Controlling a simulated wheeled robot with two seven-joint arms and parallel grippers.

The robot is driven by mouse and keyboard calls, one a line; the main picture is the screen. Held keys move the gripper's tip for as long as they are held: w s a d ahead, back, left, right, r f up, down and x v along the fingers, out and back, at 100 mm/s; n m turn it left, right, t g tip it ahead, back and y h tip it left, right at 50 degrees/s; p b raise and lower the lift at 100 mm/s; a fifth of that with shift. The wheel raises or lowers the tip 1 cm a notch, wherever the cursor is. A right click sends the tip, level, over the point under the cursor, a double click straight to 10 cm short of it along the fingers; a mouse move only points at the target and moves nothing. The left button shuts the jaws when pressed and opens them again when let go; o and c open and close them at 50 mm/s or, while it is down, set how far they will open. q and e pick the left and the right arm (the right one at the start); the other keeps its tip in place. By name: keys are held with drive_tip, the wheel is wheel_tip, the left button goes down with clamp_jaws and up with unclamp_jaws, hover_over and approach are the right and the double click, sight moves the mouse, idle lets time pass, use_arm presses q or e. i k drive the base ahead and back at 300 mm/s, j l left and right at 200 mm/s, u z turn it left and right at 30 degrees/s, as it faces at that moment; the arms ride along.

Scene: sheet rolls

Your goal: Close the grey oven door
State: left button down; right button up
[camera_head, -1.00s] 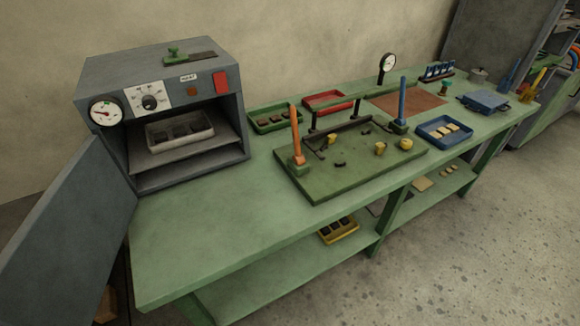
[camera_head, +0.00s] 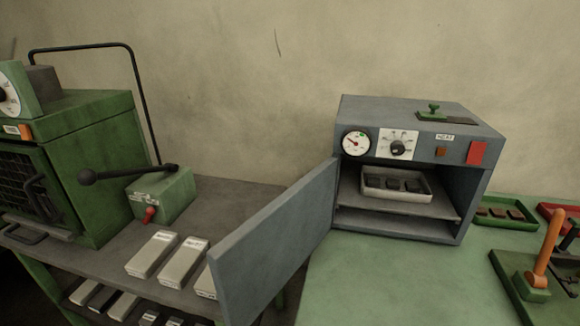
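The grey oven (camera_head: 420,120) stands on the green bench at the centre right, with a dial, a knob and a red switch on its front. Its grey door (camera_head: 275,245) is wide open, swung out to the left from the oven's left edge toward me. Inside, a light tray (camera_head: 396,194) holding dark pieces sits on the shelf. Neither of my grippers is in view.
The green bench top (camera_head: 370,280) before the oven is clear. On the left, a grey table (camera_head: 225,205) holds a green machine (camera_head: 90,150), a lever box (camera_head: 163,195) and pale blocks (camera_head: 152,254) near the door. A green tray (camera_head: 500,212) lies right of the oven.

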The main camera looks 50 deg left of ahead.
sight(249, 267)
drive_tip(key=j, duration=0.4)
drive_tip(key=k+j+z, duration=0.1)
drive_tip(key=j, duration=0.3)
drive_tip(key=k+j+z, duration=0.1)
drive_tip(key=j, duration=0.25)
drive_tip(key=k+j, duration=0.1)
drive_tip(key=j, duration=0.3)
drive_tip(key=k+j+z, duration=0.1)
drive_tip(key=j, duration=0.3)
drive_tip(key=k+j, duration=0.1)
drive_tip(key=j, duration=0.25)
drive_tip(key=k+z, duration=0.35)
drive_tip(key=i+j, duration=0.05)
